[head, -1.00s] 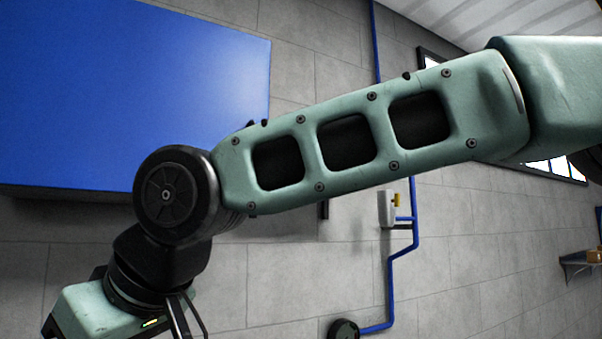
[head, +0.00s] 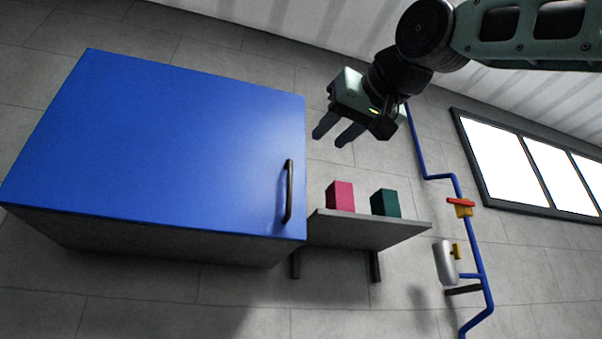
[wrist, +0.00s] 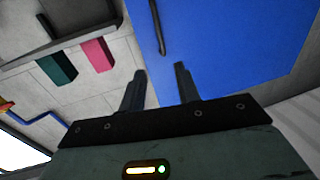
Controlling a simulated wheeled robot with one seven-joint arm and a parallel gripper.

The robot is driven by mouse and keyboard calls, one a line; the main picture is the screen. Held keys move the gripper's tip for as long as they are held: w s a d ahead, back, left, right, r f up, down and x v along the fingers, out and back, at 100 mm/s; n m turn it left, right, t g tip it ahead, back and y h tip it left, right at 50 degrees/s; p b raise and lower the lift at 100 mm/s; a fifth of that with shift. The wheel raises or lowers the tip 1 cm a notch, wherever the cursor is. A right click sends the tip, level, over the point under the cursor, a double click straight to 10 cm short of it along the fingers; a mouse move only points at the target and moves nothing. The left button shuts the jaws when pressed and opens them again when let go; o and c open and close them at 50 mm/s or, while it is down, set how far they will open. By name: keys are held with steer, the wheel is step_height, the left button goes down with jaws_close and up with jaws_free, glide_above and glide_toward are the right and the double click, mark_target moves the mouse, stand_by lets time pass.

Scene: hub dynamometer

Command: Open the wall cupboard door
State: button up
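The wall cupboard's blue door (head: 170,140) is closed and fills the left of the head view. Its dark vertical bar handle (head: 288,191) is near the door's right edge. In the wrist view the blue door (wrist: 225,45) fills the upper right, with the handle (wrist: 157,25) at top centre. My gripper (head: 337,138) is above and to the right of the handle in the head view, apart from it. Its two fingers are spread with nothing between them, as the wrist view (wrist: 160,85) also shows.
A grey shelf (head: 365,233) right of the cupboard bears a pink block (head: 341,196) and a dark green block (head: 386,203). A blue pipe (head: 486,285) with a red-handled valve (head: 461,206) runs down the wall farther right, near a window (head: 530,165).

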mark_target(291, 173)
steer(key=p+x, duration=0.5)
steer(key=x, duration=0.7)
steer(key=shift+w+a+r+p, duration=0.1)
steer(key=shift+w+a+p, duration=0.15)
steer(key=shift+p, duration=0.05)
steer(key=shift+w+a, duration=0.25)
steer(key=shift+w, duration=0.25)
jaws_close()
